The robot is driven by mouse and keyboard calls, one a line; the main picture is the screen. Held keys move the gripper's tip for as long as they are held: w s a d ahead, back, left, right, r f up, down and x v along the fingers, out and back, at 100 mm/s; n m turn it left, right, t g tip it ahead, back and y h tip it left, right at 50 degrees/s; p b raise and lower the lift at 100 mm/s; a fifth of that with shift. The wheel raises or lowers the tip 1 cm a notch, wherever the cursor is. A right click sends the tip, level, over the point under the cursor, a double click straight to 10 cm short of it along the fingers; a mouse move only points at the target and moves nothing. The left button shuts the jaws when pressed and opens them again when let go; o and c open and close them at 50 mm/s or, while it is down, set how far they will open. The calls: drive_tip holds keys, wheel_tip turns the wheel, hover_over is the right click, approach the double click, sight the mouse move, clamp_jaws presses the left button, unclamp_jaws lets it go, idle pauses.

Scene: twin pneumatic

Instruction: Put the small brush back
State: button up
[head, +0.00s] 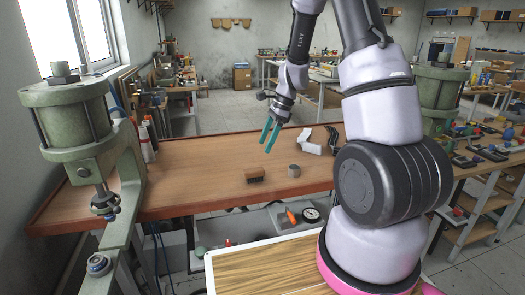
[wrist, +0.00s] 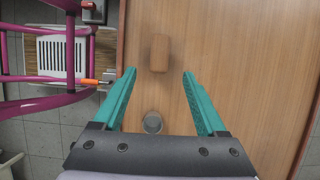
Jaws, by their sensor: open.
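The small brush (head: 255,175) lies on the wooden bench near its front edge, with a brown wooden back on top and dark bristles below. In the wrist view the brush (wrist: 160,53) shows ahead, beyond and between the fingertips. My gripper (head: 270,137) is above the bench, fingers pointing down, open and empty. It also shows in the wrist view (wrist: 156,75) with its teal fingers wide apart. The gripper is above and apart from the brush.
A grey cylinder (head: 294,171) stands right of the brush. White and black parts (head: 318,141) lie further right. A green pneumatic press (head: 80,130) stands at the left. Below the bench front is a shelf with a gauge (head: 311,214). The bench's left part is clear.

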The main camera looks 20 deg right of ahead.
wheel_tip(320, 180, up, 10)
drive_tip(key=s+n+t, duration=0.1)
drive_tip(key=s+n, duration=0.2)
drive_tip(key=s+d+r+n+t+h, duration=0.1)
drive_tip(key=s+r+n+t+h, duration=0.1)
drive_tip(key=s+r+n+t, duration=0.4)
drive_tip(key=s+r+n, duration=0.5)
drive_tip(key=s+r, duration=0.6)
drive_tip(key=s, duration=0.2)
drive_tip(key=shift+s+d+r+h, duration=0.15)
drive_tip(key=shift+r+h, duration=0.05)
drive_tip(key=shift+h, duration=0.1)
